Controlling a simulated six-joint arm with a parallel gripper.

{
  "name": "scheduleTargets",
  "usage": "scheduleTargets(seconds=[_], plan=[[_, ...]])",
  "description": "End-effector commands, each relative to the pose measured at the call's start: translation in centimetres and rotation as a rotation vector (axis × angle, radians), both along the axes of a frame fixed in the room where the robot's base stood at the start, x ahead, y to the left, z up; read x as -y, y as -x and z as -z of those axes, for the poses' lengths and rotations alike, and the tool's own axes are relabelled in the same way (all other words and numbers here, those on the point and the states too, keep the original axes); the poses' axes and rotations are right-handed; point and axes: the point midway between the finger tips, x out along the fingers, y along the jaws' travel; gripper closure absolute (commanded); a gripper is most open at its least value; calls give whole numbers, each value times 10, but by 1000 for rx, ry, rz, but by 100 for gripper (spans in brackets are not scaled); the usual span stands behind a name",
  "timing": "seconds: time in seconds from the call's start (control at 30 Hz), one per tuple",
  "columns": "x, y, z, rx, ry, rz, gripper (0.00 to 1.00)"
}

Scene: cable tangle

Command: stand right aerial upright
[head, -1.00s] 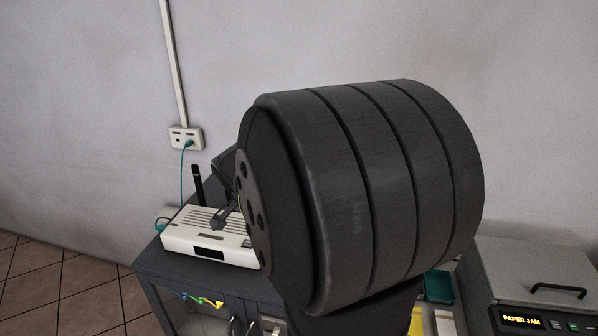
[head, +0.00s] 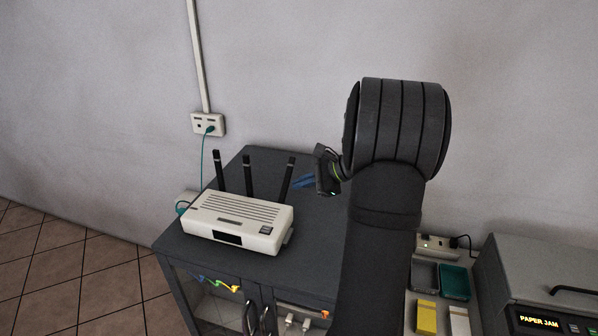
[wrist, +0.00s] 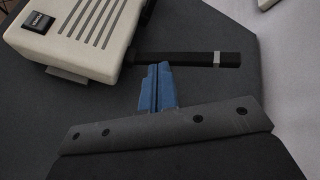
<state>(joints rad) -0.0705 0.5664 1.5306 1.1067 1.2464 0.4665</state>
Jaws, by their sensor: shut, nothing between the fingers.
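The white router (head: 236,219) sits on the dark cabinet top. Its right aerial (head: 287,179) is black and stands up with a lean to the right in the head view. In the wrist view the aerial (wrist: 185,59) has a pale band near its tip and runs across just beyond my fingertips. The left aerial (head: 219,171) and middle aerial (head: 248,175) look about upright. My gripper (head: 297,185) is to the right of the right aerial, its blue fingers shut and empty. They also show in the wrist view (wrist: 157,68), close to the aerial; I cannot tell whether they touch.
A wall socket (head: 208,124) with a green cable is behind the router at left. Small trays (head: 454,282) and a power strip (head: 436,246) are at right, beside a grey printer (head: 545,275). The cabinet top (head: 205,255) is clear in front of the router.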

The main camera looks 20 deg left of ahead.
Motion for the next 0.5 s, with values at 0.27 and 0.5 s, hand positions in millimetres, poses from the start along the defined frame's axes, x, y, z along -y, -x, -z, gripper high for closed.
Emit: scheduleTargets(seconds=[0.27, 0.5], plan=[[59, -63, 14, 34, -257, 178, 100], [53, -73, 18, 46, -292, 200, 100]])
